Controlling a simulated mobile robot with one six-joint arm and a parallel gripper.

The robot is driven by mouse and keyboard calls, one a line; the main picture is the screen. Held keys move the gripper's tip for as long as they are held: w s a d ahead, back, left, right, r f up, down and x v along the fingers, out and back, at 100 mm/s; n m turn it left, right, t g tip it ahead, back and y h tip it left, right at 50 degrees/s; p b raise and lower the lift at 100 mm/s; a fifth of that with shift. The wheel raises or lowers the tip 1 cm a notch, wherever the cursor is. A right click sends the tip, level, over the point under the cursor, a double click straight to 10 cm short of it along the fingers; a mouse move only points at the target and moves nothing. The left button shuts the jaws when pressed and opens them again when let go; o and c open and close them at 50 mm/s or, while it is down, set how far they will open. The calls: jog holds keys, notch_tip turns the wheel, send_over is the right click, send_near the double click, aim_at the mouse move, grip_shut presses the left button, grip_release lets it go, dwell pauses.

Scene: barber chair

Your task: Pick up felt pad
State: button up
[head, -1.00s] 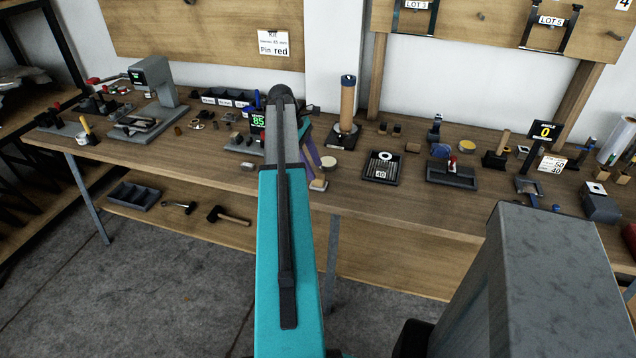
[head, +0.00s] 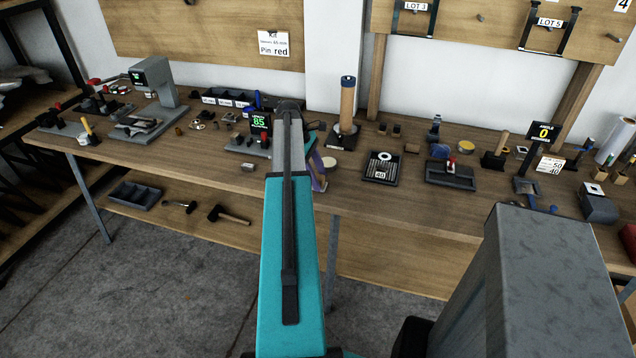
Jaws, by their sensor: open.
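I cannot single out the felt pad with certainty. A small pale tan block seen earlier at the bench's front edge is now hidden behind my gripper. A round cream disc (head: 329,162) lies on the bench just beyond it. My gripper (head: 318,177), with purple finger parts, is open at the front edge of the bench, mostly hidden behind my own teal and grey arm. Whether its fingertips touch anything cannot be made out.
The wooden bench (head: 225,180) is crowded. A tall brown cylinder (head: 347,105) on a stand rises behind the gripper. A dark tray (head: 382,168) stands to the right, and a green display (head: 259,121) to the left. A lower shelf (head: 270,236) runs beneath.

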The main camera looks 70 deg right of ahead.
aim_at(323, 179)
jog(key=shift+f, duration=0.2)
dwell(0.4)
jog(key=c, duration=0.9)
jog(key=shift+r, duration=0.15)
jog(key=shift+r+b, duration=0.55)
jog(key=shift+r, duration=0.9)
jog(key=shift+s+a+r, duration=0.15)
jog(key=shift+a+r, duration=0.05)
jog(key=shift+a, duration=0.1)
jog(key=s+a+b, duration=0.1)
jog(key=a, duration=0.4)
jog(key=s+a+r, duration=0.1)
jog(key=a, duration=0.4)
jog(key=s+a+b, duration=0.1)
jog(key=a, duration=0.4)
jog(key=shift+s+r+b, duration=0.15)
jog(key=shift+r+b, duration=0.1)
jog(key=shift+b, duration=0.1)
